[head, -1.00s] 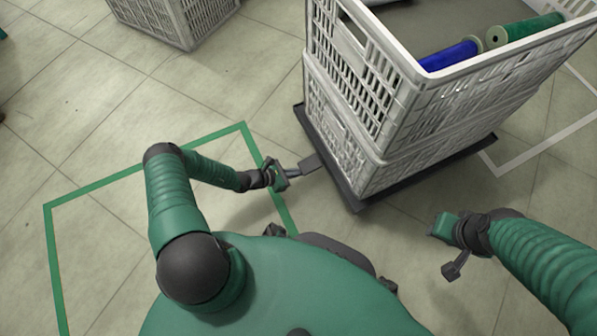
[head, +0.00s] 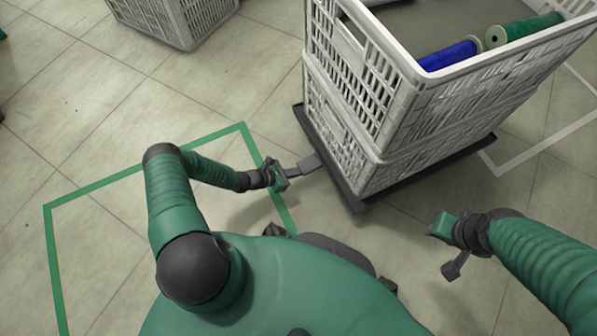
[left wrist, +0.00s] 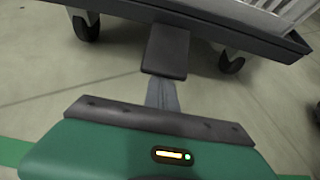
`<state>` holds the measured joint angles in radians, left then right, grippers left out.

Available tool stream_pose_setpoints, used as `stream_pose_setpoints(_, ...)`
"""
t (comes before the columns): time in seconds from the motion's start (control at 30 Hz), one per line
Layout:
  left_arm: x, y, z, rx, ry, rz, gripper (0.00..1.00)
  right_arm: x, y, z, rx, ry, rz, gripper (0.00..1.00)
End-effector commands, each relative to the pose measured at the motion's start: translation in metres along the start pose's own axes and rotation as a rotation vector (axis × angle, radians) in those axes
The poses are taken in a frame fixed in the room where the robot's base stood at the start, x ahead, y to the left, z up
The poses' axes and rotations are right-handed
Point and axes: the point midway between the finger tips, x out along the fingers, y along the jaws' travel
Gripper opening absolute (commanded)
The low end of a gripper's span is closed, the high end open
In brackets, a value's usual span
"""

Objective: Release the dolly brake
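The dolly (head: 352,190) is a dark flat platform under stacked white crates. A dark brake pedal (head: 309,161) sticks out from its left edge. In the left wrist view the pedal (left wrist: 166,52) hangs out from the dolly's edge (left wrist: 215,30), with dark casters (left wrist: 232,62) under it. My left gripper (head: 287,172) is right at the pedal; its grey finger part (left wrist: 162,95) reaches the pedal's near end. Whether it presses on it, and its finger gap, I cannot tell. My right gripper (head: 446,248) is apart from the dolly at the lower right, its fingers unclear.
The stacked crates (head: 385,120) hold a blue spool (head: 450,55) and a green spool (head: 525,29). Another crate (head: 178,22) stands at the upper left. Green tape (head: 145,163) and white tape (head: 545,147) mark the floor.

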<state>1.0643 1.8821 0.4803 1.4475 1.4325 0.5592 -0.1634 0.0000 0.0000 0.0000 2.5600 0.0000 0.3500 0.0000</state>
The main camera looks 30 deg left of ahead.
Motion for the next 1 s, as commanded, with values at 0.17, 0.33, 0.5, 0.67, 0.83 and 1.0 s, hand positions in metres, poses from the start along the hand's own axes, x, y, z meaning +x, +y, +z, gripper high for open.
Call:
stream_pose_setpoints(0.17,0.002,-0.006,0.020,0.000,-0.033,-0.010,0.00,-0.007,0.000,-0.002,0.000,0.000,0.000,0.36)
stream_pose_setpoints(0.33,-0.001,-0.006,0.026,0.000,-0.033,-0.010,0.00,-0.014,0.000,-0.003,0.000,0.000,0.000,0.36)
stream_pose_setpoints(0.5,-0.004,-0.006,0.031,-0.001,-0.033,-0.010,0.00,-0.021,0.000,-0.005,0.000,0.000,0.000,0.36)
stream_pose_setpoints(0.67,-0.007,-0.004,0.027,-0.001,-0.029,-0.007,0.00,-0.020,0.000,-0.005,0.000,0.000,0.000,0.36)
stream_pose_setpoints(0.83,-0.024,-0.002,0.014,-0.003,-0.024,-0.004,0.00,-0.023,0.000,-0.005,0.000,0.000,0.000,0.36)
stream_pose_setpoints(1.0,-0.041,-0.001,0.001,-0.004,-0.021,-0.002,0.00,-0.024,0.000,-0.006,0.000,0.000,0.000,0.36)
